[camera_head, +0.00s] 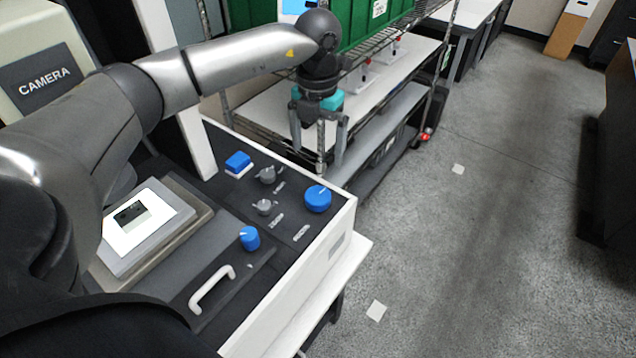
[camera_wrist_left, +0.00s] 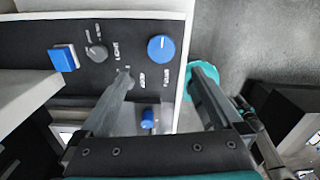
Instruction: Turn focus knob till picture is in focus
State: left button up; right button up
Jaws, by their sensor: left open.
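A control panel (camera_head: 285,238) with a black top carries several knobs. A large blue knob (camera_head: 317,199) sits near its right edge; it also shows in the wrist view (camera_wrist_left: 161,47). A smaller blue knob (camera_head: 250,238) is nearer; in the wrist view it shows between my fingers (camera_wrist_left: 148,117). Two grey knobs, one farther (camera_head: 267,175) and one nearer (camera_head: 264,207), stand to the left of the large knob. My right gripper is out of view.
A blue button (camera_head: 238,161) and a white handle (camera_head: 212,289) are also on the panel. A white plate with a dark patch (camera_head: 158,230) lies left. A box marked CAMERA (camera_head: 40,75) stands far left. A wire shelf with green bins (camera_head: 372,22) is behind.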

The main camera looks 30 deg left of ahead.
aim_at(318, 195)
pick_arm(q)
notch_tip(318, 195, down, 13)
jog(key=shift+s+d+r, duration=0.1)
jog(key=shift+d, duration=0.05)
jog(key=shift+f, duration=0.45)
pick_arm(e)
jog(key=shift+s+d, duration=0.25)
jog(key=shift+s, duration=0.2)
pick_arm(q)
jog(key=shift+c, duration=0.7)
jog(key=c, duration=1.2)
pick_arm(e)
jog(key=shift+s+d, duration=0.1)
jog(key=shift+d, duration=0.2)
